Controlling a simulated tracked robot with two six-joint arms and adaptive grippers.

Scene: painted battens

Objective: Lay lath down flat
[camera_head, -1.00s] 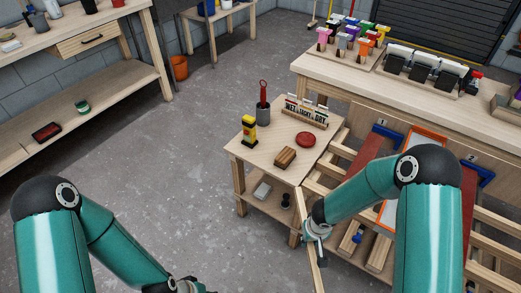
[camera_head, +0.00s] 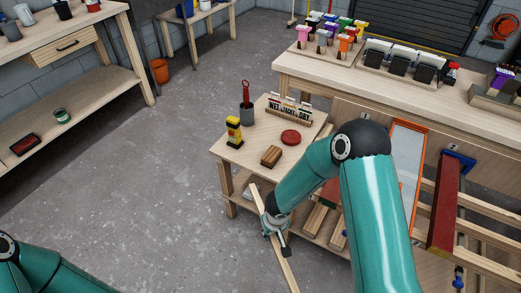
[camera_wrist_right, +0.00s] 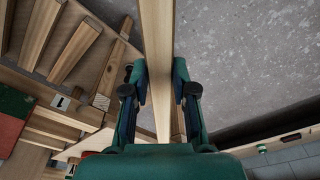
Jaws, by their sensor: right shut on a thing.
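The lath (camera_head: 257,199) is a long, pale, narrow wooden strip. It slants beside the small table's front right side in the head view and runs out of the picture at the bottom. My right gripper (camera_head: 275,224) is shut on it, partway along its length. In the right wrist view the lath (camera_wrist_right: 157,40) runs from the top edge down between the two fingers of the right gripper (camera_wrist_right: 160,95). Its lower end there is hidden by my gripper's body. My left arm shows at the lower left of the head view; its gripper is out of view.
The small table (camera_head: 237,158) holds a red disc (camera_head: 290,137), a wooden block (camera_head: 271,156), a yellow bottle (camera_head: 233,132) and a dark cup (camera_head: 247,115). A rack with a red board (camera_head: 443,210) stands to the right. Open grey floor (camera_head: 130,200) lies left.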

